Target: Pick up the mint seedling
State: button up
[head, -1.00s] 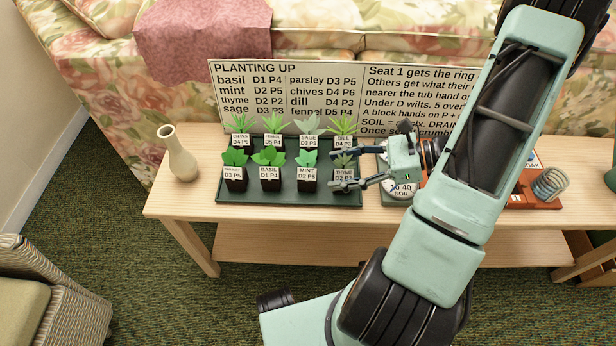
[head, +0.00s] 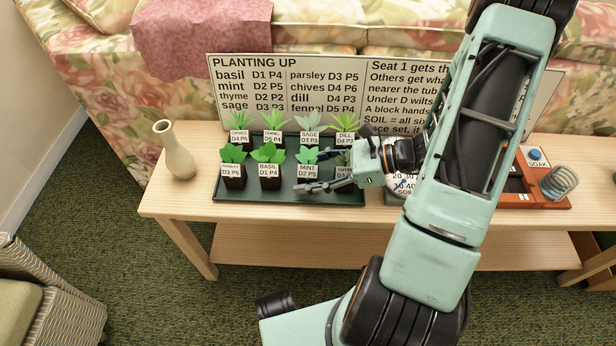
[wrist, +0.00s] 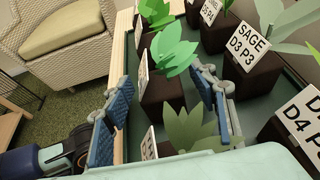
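The mint seedling (head: 308,172) has broad green leaves, a dark square pot and a label reading MINT D2 P5. It stands upright in the front row of the dark green tray (head: 240,197). My gripper (head: 303,172) is open, reaching in from the right with its fingers on either side of the mint pot. In the wrist view, the mint's pot (wrist: 162,100) and leaves (wrist: 174,50) lie ahead between the spread blue-padded fingers (wrist: 162,76). I see no clear grip on it. The thyme seedling (wrist: 187,130) is nearer, below the gripper, partly hidden in the head view.
The basil (head: 269,170) stands left of the mint, the sage (head: 309,140) behind it. Other labelled seedlings fill the tray. A lettered board (head: 290,95) stands behind. A beige vase (head: 176,152) is at left, an orange device with a SOAK button (head: 545,185) at right.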

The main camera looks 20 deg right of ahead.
jog(key=c, duration=1.1)
jog(key=shift+c, duration=0.2)
jog(key=shift+r, duration=0.1)
jog(key=shift+r+p, duration=0.35)
jog(key=shift+r, duration=0.3)
jog(key=s+a+r+p, duration=0.5)
jog(key=s+r+p, duration=0.6)
jog(key=p, duration=0.4)
jog(key=shift+s+a+r, duration=0.3)
jog(key=shift+s+a, duration=0.1)
jog(key=shift+s, duration=0.4)
